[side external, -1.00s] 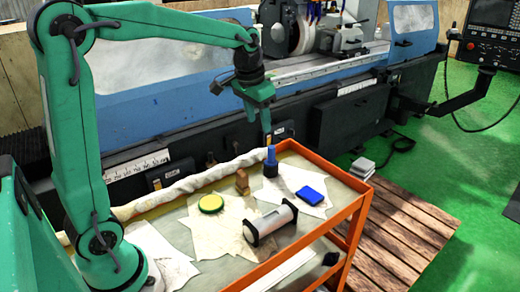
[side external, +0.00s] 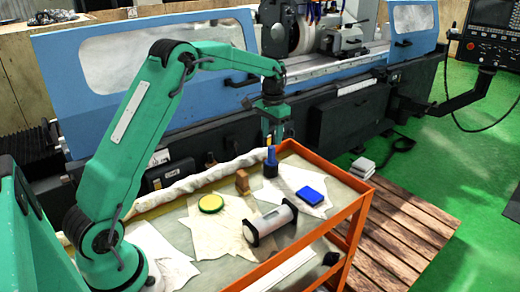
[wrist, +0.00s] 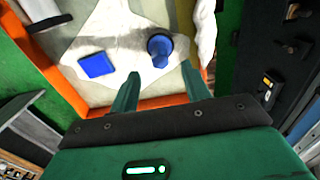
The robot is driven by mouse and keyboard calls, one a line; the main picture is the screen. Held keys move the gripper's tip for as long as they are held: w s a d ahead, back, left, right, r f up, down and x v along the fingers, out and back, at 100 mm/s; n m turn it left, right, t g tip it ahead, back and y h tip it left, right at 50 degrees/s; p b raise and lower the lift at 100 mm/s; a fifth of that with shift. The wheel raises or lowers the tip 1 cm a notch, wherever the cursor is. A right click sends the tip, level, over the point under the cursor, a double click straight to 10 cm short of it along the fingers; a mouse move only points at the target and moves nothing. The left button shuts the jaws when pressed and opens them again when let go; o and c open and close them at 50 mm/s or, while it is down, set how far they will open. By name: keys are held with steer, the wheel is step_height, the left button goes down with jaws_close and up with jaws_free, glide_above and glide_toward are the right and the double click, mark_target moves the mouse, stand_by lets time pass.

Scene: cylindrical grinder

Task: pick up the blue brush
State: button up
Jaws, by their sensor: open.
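The blue brush (side external: 271,160), an upright blue handle on a dark round base, stands on the cart near its far corner. In the wrist view the brush (wrist: 160,46) lies just beyond the gap between my fingertips. My gripper (side external: 273,141) points down above and slightly behind it in the side view. In the wrist view my gripper (wrist: 160,73) has its two green fingers spread with nothing between them. Whether a finger touches the brush's top cannot be told from the side view.
On the orange cart (side external: 344,214) lie a flat blue block (side external: 310,196), a yellow-green disc (side external: 211,203), a brown block (side external: 242,181) and a white cylinder with black ends (side external: 270,224). A rolled cloth (side external: 180,190) runs along the far edge. The grinder (side external: 230,131) stands behind.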

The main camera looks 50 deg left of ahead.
mark_target(271, 147)
steer(key=shift+f, duration=0.1)
steer(key=shift+f, duration=1.25)
steer(key=shift+f, duration=0.1)
steer(key=shift+f, duration=2.5)
steer(key=shift+c, duration=0.2)
jaws_close()
